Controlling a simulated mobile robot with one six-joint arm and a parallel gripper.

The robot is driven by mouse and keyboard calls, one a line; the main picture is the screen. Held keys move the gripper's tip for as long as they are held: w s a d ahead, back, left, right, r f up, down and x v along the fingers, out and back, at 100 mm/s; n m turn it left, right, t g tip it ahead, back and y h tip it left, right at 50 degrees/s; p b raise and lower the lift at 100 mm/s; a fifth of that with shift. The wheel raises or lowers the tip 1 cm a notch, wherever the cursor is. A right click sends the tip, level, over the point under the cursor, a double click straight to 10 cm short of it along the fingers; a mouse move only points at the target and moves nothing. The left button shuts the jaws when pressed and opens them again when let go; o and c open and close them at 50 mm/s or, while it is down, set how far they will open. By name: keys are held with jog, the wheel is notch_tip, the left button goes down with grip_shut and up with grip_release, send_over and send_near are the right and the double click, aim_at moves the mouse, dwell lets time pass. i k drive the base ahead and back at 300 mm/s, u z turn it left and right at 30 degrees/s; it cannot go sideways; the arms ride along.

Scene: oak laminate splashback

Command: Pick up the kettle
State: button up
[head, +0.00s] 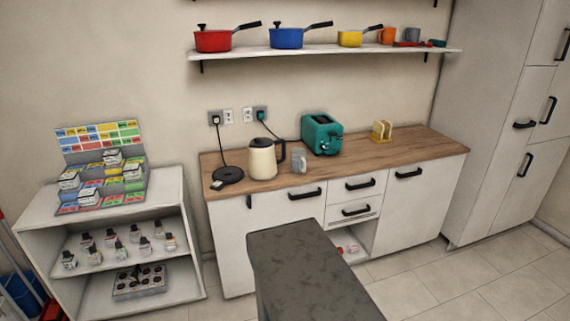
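The kettle (262,160) is cream with a dark lid and a dark handle on its right side. It stands upright on the wooden counter (355,150), left of the middle. A flat round black base (227,175) lies to its left, with a black cord running up to a wall socket; the kettle stands apart from it. My gripper is not in this view, so its state and its distance from the kettle do not show.
A small grey item (299,161) and a teal toaster (321,134) stand right of the kettle. A shelf (330,52) with pans hangs above. A dark grey mottled block (300,265) stands in front of the counter. A white shelf unit (165,200) is at left.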

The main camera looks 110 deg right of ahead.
aim_at(262, 163)
jog(key=z, duration=0.4)
jog(key=k, duration=0.25)
jog(key=z, duration=2.6)
jog(key=k, duration=0.65)
jog(key=u, duration=0.35)
jog(key=i, duration=1)
jog(key=u, duration=0.1)
